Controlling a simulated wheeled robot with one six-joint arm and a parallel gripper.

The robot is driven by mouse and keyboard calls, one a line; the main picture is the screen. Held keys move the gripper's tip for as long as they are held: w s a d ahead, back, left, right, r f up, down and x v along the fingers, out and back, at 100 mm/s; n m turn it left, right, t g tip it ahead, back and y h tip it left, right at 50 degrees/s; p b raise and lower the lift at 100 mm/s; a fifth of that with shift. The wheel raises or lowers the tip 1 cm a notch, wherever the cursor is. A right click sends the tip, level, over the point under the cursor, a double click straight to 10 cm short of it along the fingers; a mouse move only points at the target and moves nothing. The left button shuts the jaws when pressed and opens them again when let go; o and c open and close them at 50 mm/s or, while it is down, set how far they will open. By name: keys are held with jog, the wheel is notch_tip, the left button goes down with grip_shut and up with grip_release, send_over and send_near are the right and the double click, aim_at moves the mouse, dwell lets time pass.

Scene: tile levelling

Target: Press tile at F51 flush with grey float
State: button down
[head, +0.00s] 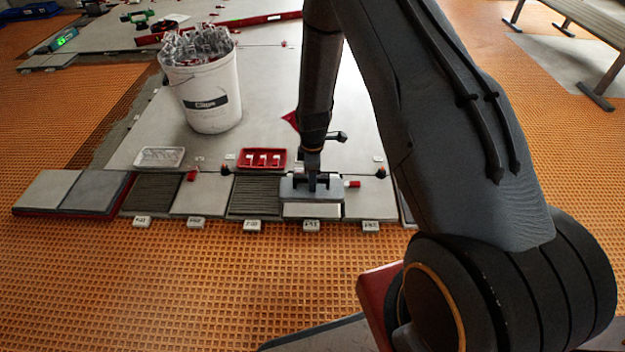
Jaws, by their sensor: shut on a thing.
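My gripper (318,180) is shut on the grey float (298,190) at the end of my arm, which reaches down from the top of the head view. The float lies over the pale tile (312,211) behind a small label block (311,226) that seems to read F51. Only the tile's front strip shows; the float hides the rest. The float appears to touch the tile, but I cannot tell whether the tile is flush.
Ridged grey adhesive beds (254,196) lie left of the float. A red tray (263,159), a clear tray (160,157) and a white bucket of clips (210,95) stand behind the row. Stacked tiles (78,190) lie left. Orange matting (180,280) in front is clear.

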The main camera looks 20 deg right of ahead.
jog(key=shift+f+b, duration=2.3)
jog(key=shift+f, duration=0.9)
jog(key=shift+f, duration=0.65)
jog(key=shift+r, duration=0.1)
jog(key=shift+r+p, duration=0.4)
jog(key=shift+r, duration=0.15)
